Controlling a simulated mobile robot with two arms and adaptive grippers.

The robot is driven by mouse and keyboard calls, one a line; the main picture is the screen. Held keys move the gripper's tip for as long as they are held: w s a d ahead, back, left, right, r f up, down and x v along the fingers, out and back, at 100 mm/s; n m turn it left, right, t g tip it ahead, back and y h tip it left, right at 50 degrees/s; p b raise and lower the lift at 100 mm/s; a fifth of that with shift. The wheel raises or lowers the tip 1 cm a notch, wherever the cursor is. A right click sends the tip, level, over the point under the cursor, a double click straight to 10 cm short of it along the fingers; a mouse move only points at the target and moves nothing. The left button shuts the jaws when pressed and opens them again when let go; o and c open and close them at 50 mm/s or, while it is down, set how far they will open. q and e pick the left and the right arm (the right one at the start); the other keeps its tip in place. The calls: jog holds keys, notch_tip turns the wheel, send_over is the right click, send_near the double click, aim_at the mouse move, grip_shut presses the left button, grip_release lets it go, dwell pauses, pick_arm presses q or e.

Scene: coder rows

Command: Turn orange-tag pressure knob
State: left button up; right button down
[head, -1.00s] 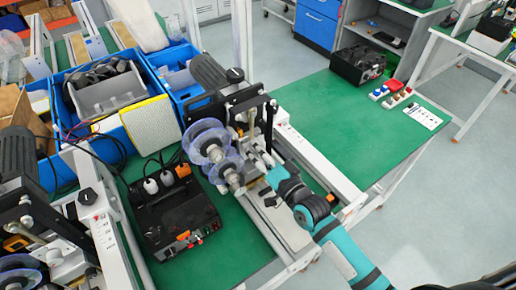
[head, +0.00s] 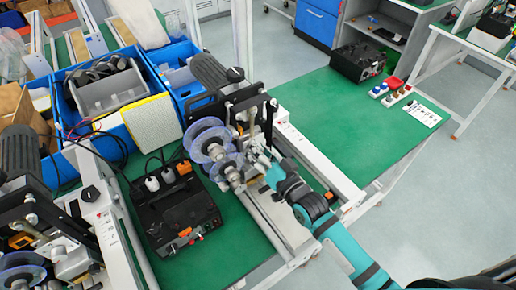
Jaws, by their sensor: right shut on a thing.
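A coder machine (head: 222,102) with clear purple-rimmed reels (head: 208,139) stands on the green bench beside the black control box. A small orange tag (head: 239,129) shows on its mechanism. My right gripper (head: 262,160), on a teal arm from the lower right, reaches into the mechanism just right of the reels. It is shut on a small part there, at the pressure knob. The knob is mostly hidden by the fingers, and its angle cannot be made out. My left gripper is not in view.
The black control box (head: 172,212) with plugs and cables sits left of the reels. Blue bins (head: 100,95) stand behind it. A second coder (head: 30,215) is at the far left. The green bench right of the machine (head: 320,115) is mostly clear.

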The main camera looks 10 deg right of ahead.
jog(key=c, duration=1.2)
grip_release()
jog(key=shift+c, duration=0.2)
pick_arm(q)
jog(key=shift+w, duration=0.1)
pick_arm(e)
jog(key=shift+o, duration=1.2)
jog(key=shift+w+f, duration=0.1)
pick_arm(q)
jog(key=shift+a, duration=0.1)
pick_arm(e)
jog(key=v, duration=1.2)
jog(key=shift+d, duration=0.25)
jog(key=shift+w+f, duration=0.1)
jog(key=shift+a, duration=0.1)
